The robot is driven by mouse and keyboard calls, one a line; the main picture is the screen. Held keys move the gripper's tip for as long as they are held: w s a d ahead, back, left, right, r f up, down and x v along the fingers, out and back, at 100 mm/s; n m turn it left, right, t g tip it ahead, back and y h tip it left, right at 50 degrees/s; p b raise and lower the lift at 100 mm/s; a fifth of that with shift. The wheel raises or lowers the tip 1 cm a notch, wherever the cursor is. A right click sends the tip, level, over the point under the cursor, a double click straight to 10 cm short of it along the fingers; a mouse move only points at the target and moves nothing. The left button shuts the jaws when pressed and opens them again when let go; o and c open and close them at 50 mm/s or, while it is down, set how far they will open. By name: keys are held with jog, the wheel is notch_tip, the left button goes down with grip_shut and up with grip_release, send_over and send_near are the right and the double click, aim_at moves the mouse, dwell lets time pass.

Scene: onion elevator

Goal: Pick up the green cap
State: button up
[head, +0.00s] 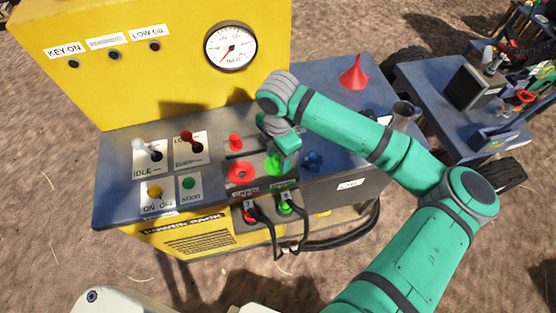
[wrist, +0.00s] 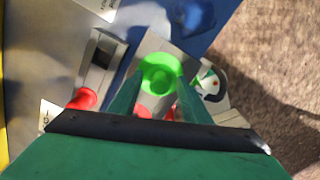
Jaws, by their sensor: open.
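The green cap (head: 273,170) sits on the console top, on the right half of a pale plate, partly covered by my gripper in the head view. In the wrist view the round green cap (wrist: 160,74) lies just ahead of and between the fingertips. My gripper (wrist: 160,92) is open, its two green fingers spread apart with nothing clamped. In the head view my gripper (head: 283,157) is low over the cap. Whether the fingers touch the cap I cannot tell.
A red cap (head: 240,173) is left of the green one, a blue piece (head: 312,161) right of it. A red lever (head: 235,142) stands behind. A red funnel (head: 354,73) is at the back right. Cables plug into the green front connector (head: 285,207) and the red one.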

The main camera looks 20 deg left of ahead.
grip_shut()
jog(key=shift+r, duration=0.15)
